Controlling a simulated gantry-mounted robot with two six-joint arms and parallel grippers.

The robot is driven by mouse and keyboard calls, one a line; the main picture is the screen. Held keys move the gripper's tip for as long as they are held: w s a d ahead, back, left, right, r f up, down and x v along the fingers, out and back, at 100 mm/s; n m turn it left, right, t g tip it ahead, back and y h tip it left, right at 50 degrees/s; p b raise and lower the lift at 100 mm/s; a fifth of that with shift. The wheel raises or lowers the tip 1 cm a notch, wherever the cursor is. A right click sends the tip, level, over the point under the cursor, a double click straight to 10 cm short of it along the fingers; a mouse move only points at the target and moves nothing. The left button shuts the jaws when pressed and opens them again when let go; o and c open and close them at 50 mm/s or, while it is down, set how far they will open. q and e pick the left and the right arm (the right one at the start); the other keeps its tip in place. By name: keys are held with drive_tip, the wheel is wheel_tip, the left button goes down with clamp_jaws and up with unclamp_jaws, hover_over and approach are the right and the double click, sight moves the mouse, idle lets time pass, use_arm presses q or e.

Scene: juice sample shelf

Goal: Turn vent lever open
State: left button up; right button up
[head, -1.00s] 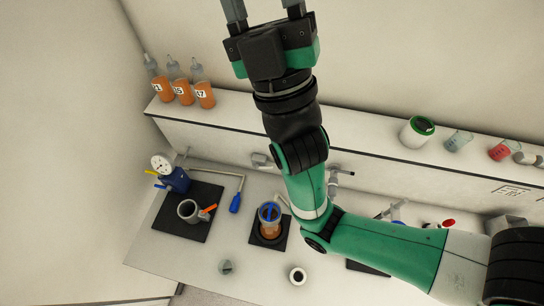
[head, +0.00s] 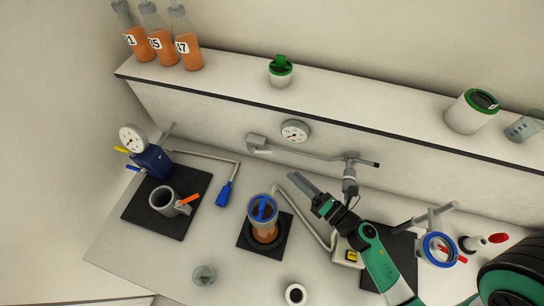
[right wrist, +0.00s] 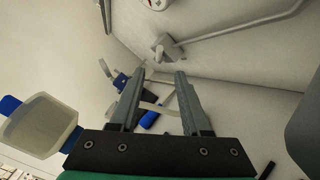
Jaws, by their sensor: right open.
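My right gripper (head: 302,186) is above the bench between the filter vessel and the wall tap. In the right wrist view its two fingers (right wrist: 160,88) are apart with nothing between them. A blue pump (head: 153,161) with a round dial stands at the bench's left, with a yellow lever (head: 121,149) and a blue lever (head: 134,168) sticking out on its left side. I cannot tell which one is the vent lever. The gripper is well to the right of both and touches neither. The pump shows small beyond the fingers in the right wrist view (right wrist: 121,82). My left gripper is not visible.
A filter vessel (head: 263,216) with orange liquid stands left of my right gripper. A wall gauge (head: 295,131) and pipe run behind. Orange bottles (head: 188,48) stand on the shelf.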

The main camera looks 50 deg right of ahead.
sight(263, 152)
drive_tip(key=w+d, duration=0.1)
drive_tip(key=w, duration=1)
drive_tip(key=shift+d, duration=0.4)
drive_tip(key=shift+w, duration=0.1)
clamp_jaws()
drive_tip(key=shift+r, duration=0.1)
idle(0.5)
